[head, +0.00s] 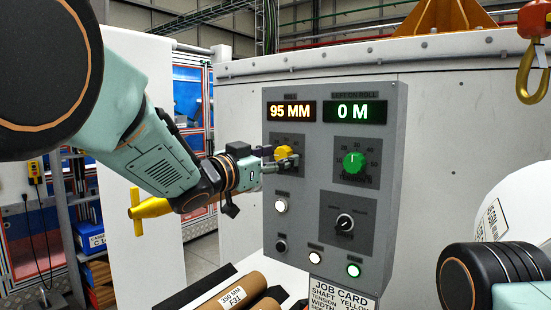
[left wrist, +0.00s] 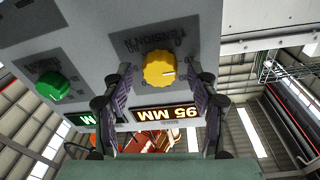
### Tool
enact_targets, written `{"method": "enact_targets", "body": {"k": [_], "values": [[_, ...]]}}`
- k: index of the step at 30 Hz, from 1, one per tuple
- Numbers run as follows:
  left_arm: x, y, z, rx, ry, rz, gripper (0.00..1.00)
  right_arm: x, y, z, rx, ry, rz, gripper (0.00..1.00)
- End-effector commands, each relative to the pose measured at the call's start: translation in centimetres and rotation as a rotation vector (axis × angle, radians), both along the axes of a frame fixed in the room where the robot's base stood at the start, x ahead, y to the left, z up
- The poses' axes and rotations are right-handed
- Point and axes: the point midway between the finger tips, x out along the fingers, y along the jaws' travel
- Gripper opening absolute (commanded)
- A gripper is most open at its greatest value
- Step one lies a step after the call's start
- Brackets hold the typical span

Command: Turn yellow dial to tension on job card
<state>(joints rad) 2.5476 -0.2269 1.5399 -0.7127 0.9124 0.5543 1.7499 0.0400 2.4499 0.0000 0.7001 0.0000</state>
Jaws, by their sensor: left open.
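The yellow dial (head: 283,154) is on the grey control panel (head: 388,150), under the amber "95 MM" display. My left gripper (head: 285,161) is at the dial and partly covers it. In the left wrist view, which shows the panel upside down, the open fingers (left wrist: 160,78) lie either side of the yellow dial (left wrist: 158,70), with gaps visible. The dial's white mark points right there. The job card (head: 343,294) is below the panel; its lines read shaft yellow, tension and width, but the tension value is cut off. My right gripper is not in view.
A green dial (head: 354,162) sits right of the yellow one, under the green "0 M" display (head: 355,112). A black knob (head: 345,222) and several buttons are lower. Brown rolls (head: 235,294) lie below left. A yellow-red hook (head: 533,75) hangs at right.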

Motion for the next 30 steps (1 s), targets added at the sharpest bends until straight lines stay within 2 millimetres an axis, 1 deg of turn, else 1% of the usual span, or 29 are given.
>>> {"method": "enact_targets", "body": {"k": [5, 8, 11, 21, 24, 30], "values": [[-0.2, 0.2, 0.1, -0.001, -0.002, 0.001, 0.59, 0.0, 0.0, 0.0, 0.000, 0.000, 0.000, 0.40], [-0.7, 0.8, 0.0, -0.002, 0.000, 0.002, 0.59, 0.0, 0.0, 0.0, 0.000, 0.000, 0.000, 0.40], [-1.8, 1.7, -0.1, -0.001, 0.000, 0.002, 0.59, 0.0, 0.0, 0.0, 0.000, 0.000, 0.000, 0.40], [-6.5, 5.6, -0.5, -0.003, 0.001, 0.003, 0.59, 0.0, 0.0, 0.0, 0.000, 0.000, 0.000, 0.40], [-7.6, 6.6, -0.6, -0.003, 0.001, 0.003, 0.59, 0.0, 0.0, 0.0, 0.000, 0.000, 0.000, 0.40], [-8.9, 7.6, -0.8, -0.001, 0.000, 0.000, 0.59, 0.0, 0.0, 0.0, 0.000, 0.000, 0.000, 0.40]]}}
